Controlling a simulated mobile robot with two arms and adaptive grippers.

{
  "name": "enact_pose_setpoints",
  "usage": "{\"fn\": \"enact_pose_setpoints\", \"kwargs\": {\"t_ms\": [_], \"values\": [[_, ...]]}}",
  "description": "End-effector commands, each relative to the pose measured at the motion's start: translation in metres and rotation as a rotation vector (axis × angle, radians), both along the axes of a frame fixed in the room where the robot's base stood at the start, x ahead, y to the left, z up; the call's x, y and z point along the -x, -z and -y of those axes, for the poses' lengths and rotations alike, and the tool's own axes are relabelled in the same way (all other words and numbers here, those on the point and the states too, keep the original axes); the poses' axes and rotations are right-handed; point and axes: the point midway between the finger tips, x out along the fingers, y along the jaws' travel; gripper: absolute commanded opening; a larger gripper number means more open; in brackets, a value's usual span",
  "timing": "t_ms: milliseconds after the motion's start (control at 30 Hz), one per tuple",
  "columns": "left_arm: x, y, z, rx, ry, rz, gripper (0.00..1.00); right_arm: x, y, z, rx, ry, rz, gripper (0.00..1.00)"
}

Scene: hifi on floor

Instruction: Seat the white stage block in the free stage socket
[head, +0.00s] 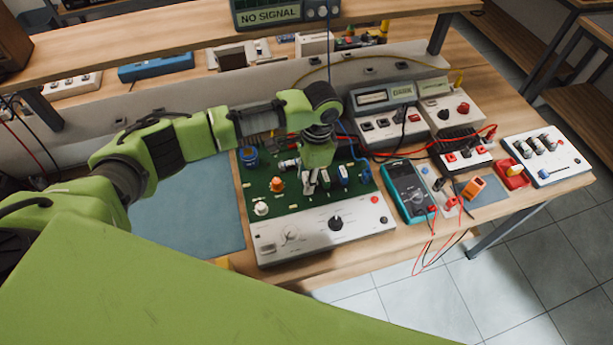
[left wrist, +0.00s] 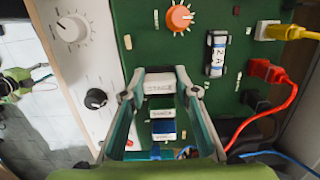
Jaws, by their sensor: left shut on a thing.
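My left gripper (head: 312,188) reaches down over the green circuit board (head: 256,178) of the hifi unit. Its two fingers (left wrist: 160,86) are shut on the white stage block (left wrist: 160,87), whose top label reads STAGE. Further labelled blocks (left wrist: 163,128) show just below it in the left wrist view, between the lower parts of the fingers. The underside of the held block and any socket beneath it are hidden, so I cannot tell whether it touches the board. My right gripper is not in view.
An orange knob (left wrist: 180,18) and a white fuse-like part (left wrist: 217,52) stand near the gripper. Red and yellow plugged cables (left wrist: 272,74) are close by. A teal multimeter (head: 408,190) lies right of the board. A display (head: 270,16) reads NO SIGNAL. A blue-grey mat (head: 190,215) is clear.

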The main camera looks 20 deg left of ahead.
Motion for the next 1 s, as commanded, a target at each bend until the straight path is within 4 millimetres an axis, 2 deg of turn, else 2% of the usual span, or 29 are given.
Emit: {"fn": "enact_pose_setpoints", "kwargs": {"t_ms": [1000], "values": [[0.0,0.01,0.0,0.001,0.0,0.001,0.06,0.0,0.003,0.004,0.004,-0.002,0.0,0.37]]}}
